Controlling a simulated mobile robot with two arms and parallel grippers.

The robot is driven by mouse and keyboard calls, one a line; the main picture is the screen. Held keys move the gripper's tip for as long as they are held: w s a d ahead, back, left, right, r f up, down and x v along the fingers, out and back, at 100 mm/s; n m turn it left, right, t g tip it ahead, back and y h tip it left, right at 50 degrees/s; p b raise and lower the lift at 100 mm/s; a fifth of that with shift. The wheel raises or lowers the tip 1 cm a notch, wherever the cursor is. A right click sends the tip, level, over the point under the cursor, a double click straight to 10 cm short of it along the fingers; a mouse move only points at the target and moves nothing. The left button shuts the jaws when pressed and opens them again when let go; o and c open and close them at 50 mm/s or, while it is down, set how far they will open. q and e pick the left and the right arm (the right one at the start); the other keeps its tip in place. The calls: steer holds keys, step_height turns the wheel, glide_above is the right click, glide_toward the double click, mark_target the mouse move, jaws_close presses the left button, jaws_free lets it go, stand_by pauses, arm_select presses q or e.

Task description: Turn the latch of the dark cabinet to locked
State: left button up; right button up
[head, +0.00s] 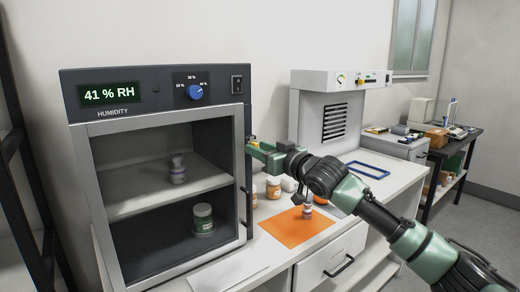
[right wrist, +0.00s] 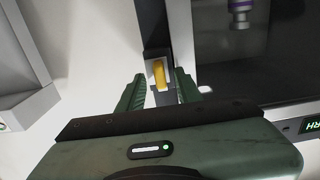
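The dark cabinet (head: 152,92) stands at the left of the head view, with a humidity display reading 41 % RH and a closed glass door (head: 160,185). Its latch, a small yellow lever on a dark mount, shows in the right wrist view (right wrist: 160,74), at the edge of the door frame. It lies along the picture's vertical there. My right gripper (head: 259,148) is at the cabinet's right side. In the right wrist view its green fingers (right wrist: 160,84) are open, one on each side of the latch, with gaps visible. My left gripper is out of view.
Inside the cabinet are a small vial (head: 178,170) and a green-labelled jar (head: 203,218). An orange mat (head: 290,232) with a small vial, and several bottles, lie beneath my right arm. A grey vented machine (head: 325,115) and a blue frame (head: 368,170) stand further right.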

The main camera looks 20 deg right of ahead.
jaws_close()
steer(key=shift+s+a+f+n+p, duration=0.1)
steer(key=shift+n+p, duration=2.4)
steer(key=shift+n, duration=0.45)
steer(key=shift+a+f+n+p, duration=0.1)
steer(key=shift+n+p, duration=2.35)
steer(key=shift+n, duration=0.55)
steer(key=shift+s+a+f+n+p, duration=0.1)
steer(key=shift+n+p, duration=2.4)
steer(key=shift+n, duration=0.45)
